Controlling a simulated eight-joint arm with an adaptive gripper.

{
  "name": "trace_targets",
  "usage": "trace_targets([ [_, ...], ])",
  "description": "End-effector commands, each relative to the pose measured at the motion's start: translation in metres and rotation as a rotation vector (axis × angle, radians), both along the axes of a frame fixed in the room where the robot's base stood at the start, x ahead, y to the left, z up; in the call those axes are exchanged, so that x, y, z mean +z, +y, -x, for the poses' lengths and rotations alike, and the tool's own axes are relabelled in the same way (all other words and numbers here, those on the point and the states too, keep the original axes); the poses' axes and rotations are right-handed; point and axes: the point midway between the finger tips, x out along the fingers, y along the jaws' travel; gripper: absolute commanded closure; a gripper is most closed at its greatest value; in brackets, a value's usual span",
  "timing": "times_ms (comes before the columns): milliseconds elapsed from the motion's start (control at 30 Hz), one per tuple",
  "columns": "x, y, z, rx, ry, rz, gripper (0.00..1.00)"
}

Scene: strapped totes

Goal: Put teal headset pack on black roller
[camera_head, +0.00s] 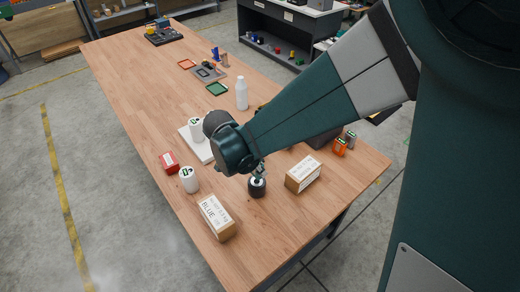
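My gripper (259,173) hangs from the dark wrist near the front right of the wooden table, partly hidden by my arm. Directly under it is a small dark round object (257,188) with a light top. I cannot tell whether the gripper touches it, or whether it is the black roller. The finger opening is too small to make out. A cardboard box with a white label (303,174) stands to the right of the gripper. Another labelled box (216,217), with "BLUE" on it, stands to the left. I cannot identify a teal headset pack; my arm hides part of the table.
A white tray (190,137), white canister (188,180) and red box (169,162) stand left of the gripper. A white bottle (241,94) stands behind. A dark container (326,137) and an orange-topped canister (339,147) are at right. The table's left strip is clear.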

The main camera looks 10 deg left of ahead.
Motion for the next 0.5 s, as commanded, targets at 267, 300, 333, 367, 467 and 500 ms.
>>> trace_targets([
  [267, -0.019, 0.000, 0.000, 0.000, 0.000, 0.000, 0.82],
  [300, -0.023, 0.000, 0.000, 0.000, 0.000, 0.000, 0.82],
  [333, -0.026, 0.000, 0.000, 0.000, 0.000, 0.000, 0.82],
  [367, -0.029, 0.000, 0.000, 0.000, 0.000, 0.000, 0.82],
  [467, -0.036, 0.000, 0.000, 0.000, 0.000, 0.000, 0.82],
  [500, -0.038, 0.000, 0.000, 0.000, 0.000, 0.000, 0.82],
])
